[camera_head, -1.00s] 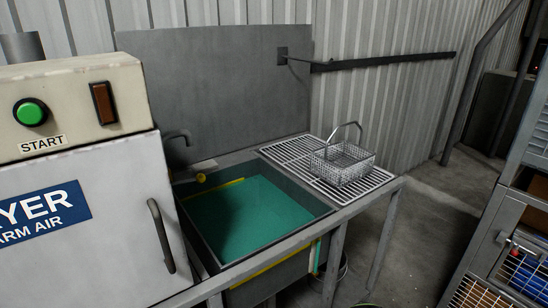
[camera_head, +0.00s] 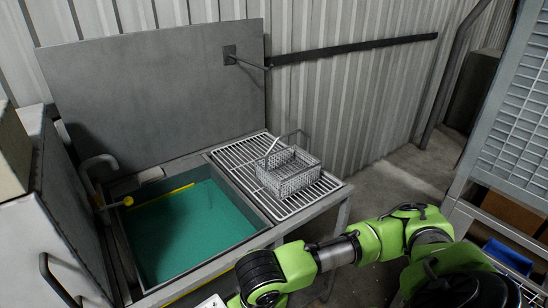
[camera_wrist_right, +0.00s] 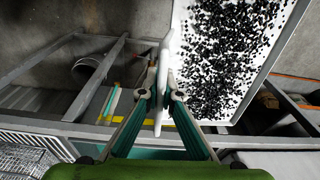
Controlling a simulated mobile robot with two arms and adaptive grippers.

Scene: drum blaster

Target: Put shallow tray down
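The shallow tray (camera_wrist_right: 225,60) is white, holds many small black pieces, and fills the upper right of the right wrist view. My right gripper (camera_wrist_right: 160,92) has its two fingers closed on a pale upright handle or edge at the tray's left side. In the head view my right arm reaches in from the right to the bottom middle. A small white corner (camera_head: 210,302), perhaps the tray, shows at the bottom edge there; the rest is cut off. My left gripper is not in view.
A sink (camera_head: 190,235) with green liquid lies left of a slatted drain rack (camera_head: 225,160). A wire basket (camera_head: 290,175) stands on the rack's right part. A grey panel (camera_head: 160,90) stands behind. A mesh-sided shelf unit (camera_head: 515,120) is at the right. A bucket (camera_wrist_right: 88,70) stands on the floor.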

